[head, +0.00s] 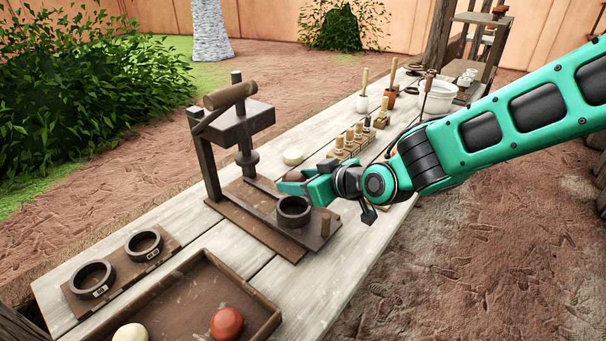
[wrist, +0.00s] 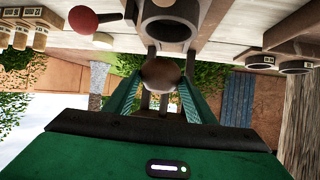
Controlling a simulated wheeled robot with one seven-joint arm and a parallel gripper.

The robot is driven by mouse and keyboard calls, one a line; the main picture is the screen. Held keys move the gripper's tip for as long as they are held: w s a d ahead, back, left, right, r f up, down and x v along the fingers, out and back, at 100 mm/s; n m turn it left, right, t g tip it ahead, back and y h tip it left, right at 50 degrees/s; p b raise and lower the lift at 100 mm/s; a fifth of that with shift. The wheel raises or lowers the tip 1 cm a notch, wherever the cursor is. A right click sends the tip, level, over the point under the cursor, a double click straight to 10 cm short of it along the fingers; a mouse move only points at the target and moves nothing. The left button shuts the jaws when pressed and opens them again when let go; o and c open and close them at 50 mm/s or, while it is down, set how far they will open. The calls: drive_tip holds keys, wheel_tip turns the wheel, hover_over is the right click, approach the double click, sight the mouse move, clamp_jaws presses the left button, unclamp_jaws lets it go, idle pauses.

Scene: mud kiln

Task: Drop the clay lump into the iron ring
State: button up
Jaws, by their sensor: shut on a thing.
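My gripper (head: 292,186) is shut on a brownish clay lump (wrist: 160,74), which shows between the green fingers (wrist: 160,95) in the wrist view. In the head view the lump (head: 297,177) is mostly hidden by the fingers. A dark iron ring (head: 294,213) sits on the wooden base of the press. My gripper is above and close to this ring, near its back edge. The ring also shows in the wrist view (wrist: 168,31), beyond the lump. I cannot tell whether the lump is exactly over the opening.
The press (head: 240,125) stands upright just left of my gripper. Two more dark rings (head: 143,244) (head: 93,279) sit on a board at front left. A wooden tray (head: 258,292) holds a red lump (head: 227,323) and a cream lump (head: 131,333). A pale lump (head: 293,157) and stamps (head: 352,139) stand behind.

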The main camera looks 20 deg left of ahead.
drive_tip(key=shift+a+f, duration=0.15)
drive_tip(key=shift+f, duration=1.55)
drive_tip(key=shift+s+f, duration=0.1)
drive_tip(key=shift+f, duration=0.35)
drive_tip(key=shift+s, duration=0.1)
drive_tip(key=shift+f, duration=0.95)
idle(1.0)
drive_tip(key=o, duration=1.2)
drive_tip(key=shift+o, duration=0.2)
drive_tip(key=shift+d, duration=0.2)
drive_tip(key=shift+o, duration=0.2)
drive_tip(key=v, duration=1)
drive_tip(key=shift+d, duration=0.25)
